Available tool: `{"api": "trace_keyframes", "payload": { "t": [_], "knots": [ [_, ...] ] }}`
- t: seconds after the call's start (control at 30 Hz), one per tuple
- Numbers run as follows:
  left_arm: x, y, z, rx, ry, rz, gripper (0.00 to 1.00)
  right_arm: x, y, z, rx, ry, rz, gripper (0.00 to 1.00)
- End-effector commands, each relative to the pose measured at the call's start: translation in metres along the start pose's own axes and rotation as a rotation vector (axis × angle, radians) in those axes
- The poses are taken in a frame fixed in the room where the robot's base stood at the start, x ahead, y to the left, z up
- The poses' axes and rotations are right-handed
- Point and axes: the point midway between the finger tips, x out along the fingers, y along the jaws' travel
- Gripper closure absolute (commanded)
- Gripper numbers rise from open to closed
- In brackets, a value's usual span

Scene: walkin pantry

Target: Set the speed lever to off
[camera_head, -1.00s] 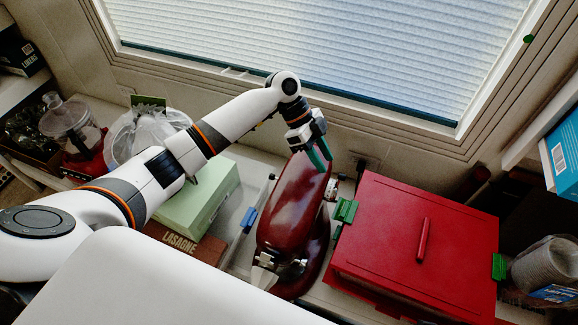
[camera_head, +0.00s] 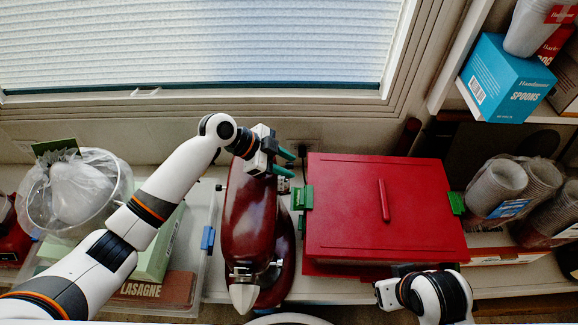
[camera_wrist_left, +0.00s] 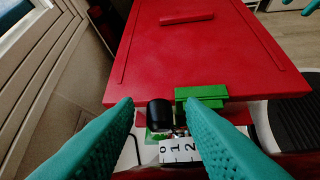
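The dark red stand mixer (camera_head: 250,215) stands on the counter in the head view, left of the red box. My left gripper (camera_head: 288,162) is at the right side of the mixer's rear end. Its teal fingers are open, one on each side of the black knob in the wrist view; contact cannot be told. My right gripper (camera_head: 387,292) is low in front of the red box; its fingers are hidden.
A red box (camera_head: 345,215) with green clips (camera_head: 302,198) stands close right of the mixer. A clear bin with a blue clip (camera_head: 208,238) is close left. Shelves with a blue spoons box (camera_head: 505,80) are at right. The window is behind.

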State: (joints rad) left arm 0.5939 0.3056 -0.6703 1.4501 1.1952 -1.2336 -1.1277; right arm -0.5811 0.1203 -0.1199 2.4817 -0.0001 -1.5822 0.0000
Motion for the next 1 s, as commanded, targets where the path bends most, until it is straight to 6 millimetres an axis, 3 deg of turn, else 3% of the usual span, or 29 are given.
{"api": "trace_keyframes", "payload": {
  "t": [0.13,0.47,0.7,1.0],
  "knots": [
    [0.0125,-0.0003,0.0000,0.001,0.000,-0.001,0.64,0.0029,0.0000,-0.0006,0.000,-0.001,0.000,0.64],
    [0.0149,-0.0001,0.0004,0.001,0.000,0.000,0.64,0.0030,0.0001,-0.0007,0.000,0.000,0.000,0.64],
    [0.0147,-0.0001,0.0002,0.001,0.000,-0.001,1.00,0.0031,0.0002,-0.0008,0.000,0.000,0.000,0.64],
    [0.0160,0.0037,-0.0012,-0.033,0.000,-0.032,1.00,0.0036,0.0002,-0.0008,-0.001,0.000,0.000,0.64]
  ]
}}
